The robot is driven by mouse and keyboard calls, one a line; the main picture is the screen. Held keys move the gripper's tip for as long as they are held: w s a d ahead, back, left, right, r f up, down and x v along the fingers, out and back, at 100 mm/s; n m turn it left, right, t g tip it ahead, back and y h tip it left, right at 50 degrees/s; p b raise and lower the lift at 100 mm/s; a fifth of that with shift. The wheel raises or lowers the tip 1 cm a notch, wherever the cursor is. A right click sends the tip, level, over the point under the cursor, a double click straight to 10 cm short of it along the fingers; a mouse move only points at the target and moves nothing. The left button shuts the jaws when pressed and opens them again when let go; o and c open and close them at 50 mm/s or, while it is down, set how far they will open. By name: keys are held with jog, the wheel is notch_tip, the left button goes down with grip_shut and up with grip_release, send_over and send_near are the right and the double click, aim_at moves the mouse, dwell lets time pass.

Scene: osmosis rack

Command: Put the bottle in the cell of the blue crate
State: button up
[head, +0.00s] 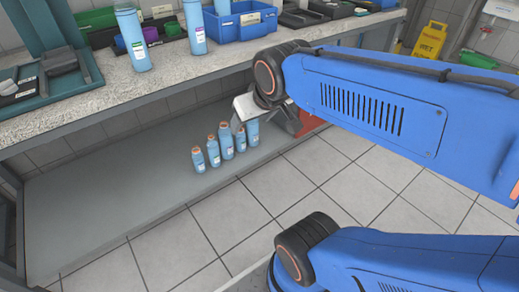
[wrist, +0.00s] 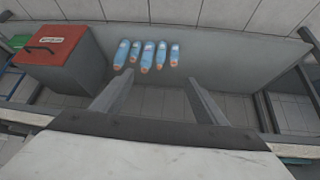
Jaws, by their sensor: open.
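Several light-blue bottles with orange-brown caps stand close together on the lower grey shelf; one is the front-left bottle (head: 198,160). The group also shows in the wrist view, with its middle bottle (wrist: 147,56) ahead of the fingers. I cannot tell which one the task means. The blue crate (head: 228,30) is on the counter above, with a light-blue bottle top (head: 222,7) showing at its left end. My gripper (wrist: 160,85) is open and empty, apart from the bottles in the wrist view.
The counter (head: 180,68) overhangs the shelf (head: 110,195). Two tall blue bottles (head: 133,42) (head: 195,28) stand on it beside a teal rack (head: 50,80). A red box (wrist: 55,48) is left of the bottles in the wrist view. The shelf left of the bottles is clear in the head view.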

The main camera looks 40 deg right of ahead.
jog(key=s+a+f+n+g+y, duration=0.1)
jog(key=s+a+f+g, duration=0.1)
jog(key=s, duration=0.6)
jog(key=shift+a+f, duration=0.5)
jog(key=shift+f, duration=0.2)
